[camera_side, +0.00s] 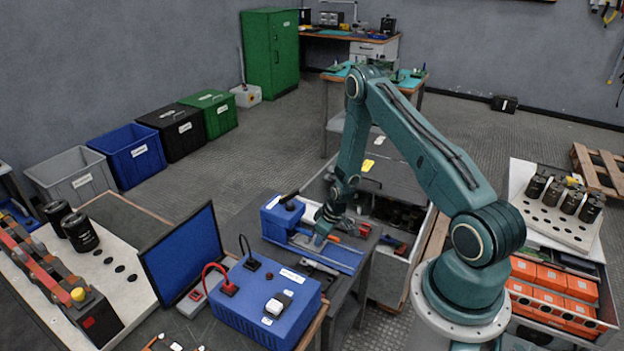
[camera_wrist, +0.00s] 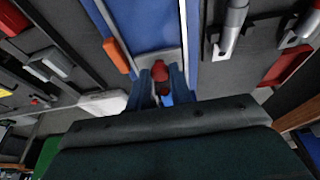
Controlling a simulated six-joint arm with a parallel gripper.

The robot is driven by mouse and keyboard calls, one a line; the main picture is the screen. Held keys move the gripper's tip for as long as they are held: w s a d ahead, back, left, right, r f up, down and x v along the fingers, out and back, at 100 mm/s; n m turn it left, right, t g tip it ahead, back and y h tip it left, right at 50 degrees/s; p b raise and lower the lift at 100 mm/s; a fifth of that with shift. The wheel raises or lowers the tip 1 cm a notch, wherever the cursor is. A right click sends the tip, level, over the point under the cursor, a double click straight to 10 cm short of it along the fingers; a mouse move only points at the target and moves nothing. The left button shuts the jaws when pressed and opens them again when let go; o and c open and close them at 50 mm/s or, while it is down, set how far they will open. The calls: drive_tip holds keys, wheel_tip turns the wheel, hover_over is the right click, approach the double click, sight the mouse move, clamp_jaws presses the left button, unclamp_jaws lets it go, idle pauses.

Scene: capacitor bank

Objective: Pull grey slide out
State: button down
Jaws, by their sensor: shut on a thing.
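The blue fixture (camera_side: 342,258) stands on the dark bench, with a raised blue block at its left end. In the wrist view its blue bed (camera_wrist: 150,25) runs up from my gripper. The grey slide (camera_wrist: 142,62) shows as a pale plate across the bed, with a red knob (camera_wrist: 159,71) at its near edge. My gripper (camera_wrist: 162,86) is shut on the slide at this knob, one blue finger on each side. In the side view my gripper (camera_side: 319,240) reaches down over the fixture and hides much of the slide.
An open drawer (camera_side: 395,225) is behind.

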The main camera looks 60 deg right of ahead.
drive_tip(key=shift+s, duration=5.4)
drive_tip(key=c, duration=1.4)
unclamp_jaws()
drive_tip(key=shift+c, duration=0.2)
drive_tip(key=shift+r, duration=0.15)
drive_tip(key=shift+w+r, duration=0.1)
drive_tip(key=shift+r, duration=3.25)
